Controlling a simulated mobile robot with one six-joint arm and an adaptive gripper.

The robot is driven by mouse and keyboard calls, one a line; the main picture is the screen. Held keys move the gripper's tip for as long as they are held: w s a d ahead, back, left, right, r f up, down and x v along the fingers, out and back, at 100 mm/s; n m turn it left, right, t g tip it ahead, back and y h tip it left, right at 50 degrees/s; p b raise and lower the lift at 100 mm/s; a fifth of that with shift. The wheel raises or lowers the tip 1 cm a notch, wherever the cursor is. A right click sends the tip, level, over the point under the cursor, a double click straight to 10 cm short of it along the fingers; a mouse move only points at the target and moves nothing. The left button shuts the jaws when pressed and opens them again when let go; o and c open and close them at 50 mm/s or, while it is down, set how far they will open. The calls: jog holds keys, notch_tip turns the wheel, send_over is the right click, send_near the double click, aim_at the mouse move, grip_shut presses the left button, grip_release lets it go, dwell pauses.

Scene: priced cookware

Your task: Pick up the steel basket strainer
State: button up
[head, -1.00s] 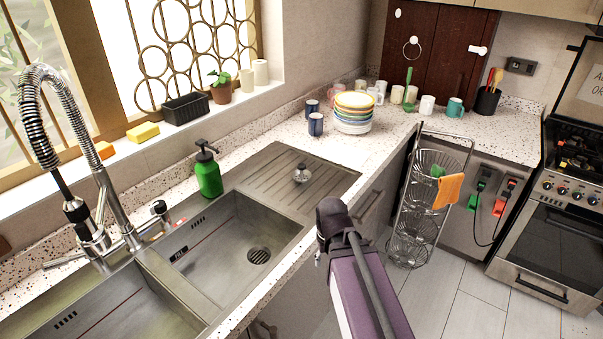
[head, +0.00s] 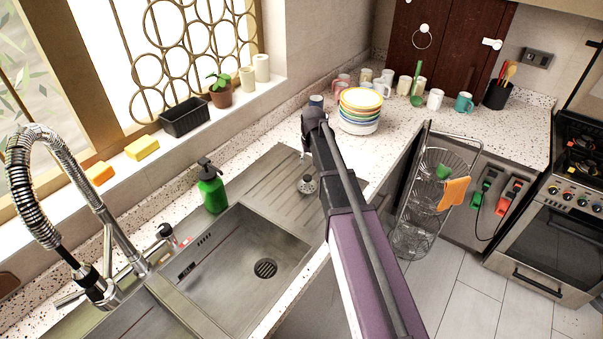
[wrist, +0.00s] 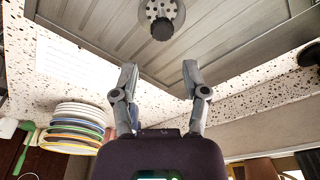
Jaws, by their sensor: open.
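The steel basket strainer (head: 307,184) sits on the ribbed drainboard (head: 262,190) beside the sink, just left of my arm. In the wrist view, the strainer (wrist: 160,14) shows at the top edge as a perforated disc with a dark knob, partly cut off by the frame. My gripper (wrist: 159,76) is open and empty, its two fingers apart. The strainer lies beyond the fingertips, roughly in line with the space between them, and is not touched. In the head view, the fingers are mostly hidden by my arm.
A stack of plates (head: 359,112) stands on the counter behind my arm; it also shows in the wrist view (wrist: 74,128). A green soap bottle (head: 211,188) stands behind the sink basin (head: 225,262). A wire rack (head: 424,205) stands right of my arm.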

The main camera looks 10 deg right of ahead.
aim_at(307, 177)
jog(key=shift+w+r, duration=0.2)
jog(key=shift+w, duration=0.2)
jog(key=shift+w+a+f+b, duration=0.1)
jog(key=shift+f+b, duration=0.6)
jog(key=shift+b, duration=0.05)
jog(key=f+b, duration=0.4)
jog(key=w+f+b, duration=0.1)
jog(key=f+b, duration=0.1)
jog(key=shift+f+b, duration=0.4)
jog(key=shift+w+f+b, duration=0.2)
jog(key=shift+f+b, duration=1.2)
jog(key=shift+w+f+b, duration=0.2)
jog(key=shift+f+b, duration=1.15)
grip_shut()
